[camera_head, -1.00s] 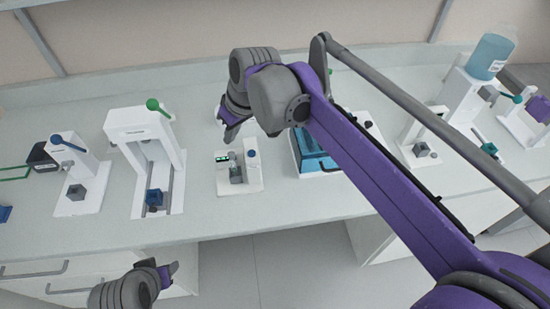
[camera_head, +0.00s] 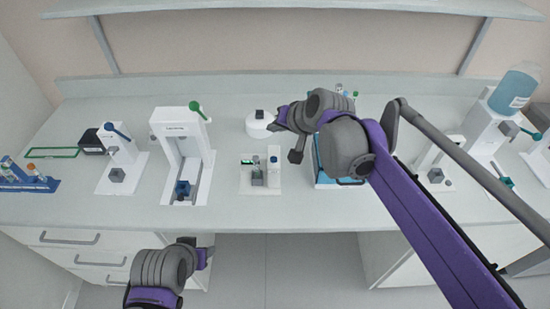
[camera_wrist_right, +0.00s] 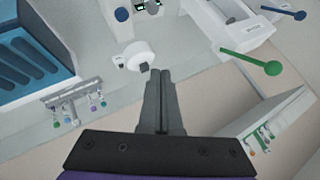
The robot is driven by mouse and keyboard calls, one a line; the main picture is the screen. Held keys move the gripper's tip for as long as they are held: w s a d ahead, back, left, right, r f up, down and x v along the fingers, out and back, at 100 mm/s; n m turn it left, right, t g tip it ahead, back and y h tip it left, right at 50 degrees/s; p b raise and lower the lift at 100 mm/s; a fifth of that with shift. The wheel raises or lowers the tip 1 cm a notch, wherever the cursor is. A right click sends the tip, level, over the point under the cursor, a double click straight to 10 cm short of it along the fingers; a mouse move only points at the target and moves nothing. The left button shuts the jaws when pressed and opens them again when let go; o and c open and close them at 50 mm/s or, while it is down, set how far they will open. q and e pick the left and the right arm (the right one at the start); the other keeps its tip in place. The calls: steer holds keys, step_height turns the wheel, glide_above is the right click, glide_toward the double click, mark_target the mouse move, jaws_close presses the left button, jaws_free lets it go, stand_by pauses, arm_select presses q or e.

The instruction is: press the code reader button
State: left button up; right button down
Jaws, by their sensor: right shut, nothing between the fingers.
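The code reader (camera_head: 246,187) is a small white device with a green-lit display and a blue button (camera_head: 273,159) on a post. It stands on the bench near the middle and looks unobstructed. In the right wrist view the reader (camera_wrist_right: 151,9) is at the top edge, partly cut off, with the blue button (camera_wrist_right: 122,14) beside its display. My right gripper (camera_head: 271,127) is behind the reader, beside a round white device; its fingers (camera_wrist_right: 160,72) are shut, empty and apart from the button. My left gripper (camera_head: 209,248) hangs in front of the bench; its finger opening is unclear.
The round white device (camera_head: 259,124) stands behind the reader. A white press with a green lever (camera_head: 196,107) is to its left. A blue tray (camera_head: 323,180) on the right is partly behind my right arm. Bare bench lies between them.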

arm_select(q)
steer(key=shift+s+f, duration=0.1)
arm_select(e)
steer(key=shift+f, duration=0.15)
steer(key=b, duration=0.4)
glide_above(275, 163)
step_height(275, 163, down, 8)
steer(key=shift+s+r, duration=0.1)
steer(key=shift+s, duration=0.05)
arm_select(q)
step_height(275, 163, down, 6)
steer(key=s, duration=0.2)
steer(key=shift+s+f+g, duration=0.2)
steer(key=shift+s+g, duration=0.1)
steer(key=shift+s, duration=0.05)
arm_select(e)
steer(key=shift+f, duration=0.35)
arm_select(q)
steer(key=shift+b, duration=0.3)
steer(key=shift+f, duration=0.2)
arm_select(e)
steer(key=shift+f, duration=0.4)
